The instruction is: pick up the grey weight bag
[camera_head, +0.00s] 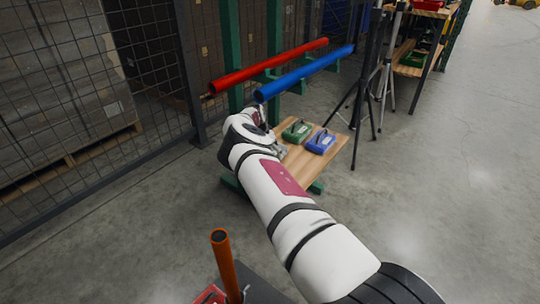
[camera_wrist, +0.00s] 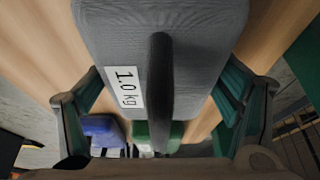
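The grey weight bag (camera_wrist: 110,40) fills the upper middle of the wrist view, with a white "1.0 kg" label and a dark strap handle (camera_wrist: 160,80) standing along its middle. My gripper (camera_wrist: 162,88) is open, its two fingers well apart on the left and right of the handle, with visible gaps to it. In the head view my arm hides the gripper and most or all of the grey bag. The bag rests on the wooden bench top (camera_head: 298,170).
A green bag (camera_head: 297,131) and a blue bag (camera_head: 321,142) stand beside it on the bench. A red tube (camera_head: 270,65) and a blue tube (camera_head: 305,73) lie above. A black tripod (camera_head: 362,90) stands close right. An orange tube (camera_head: 226,265) is in front. Open floor lies right.

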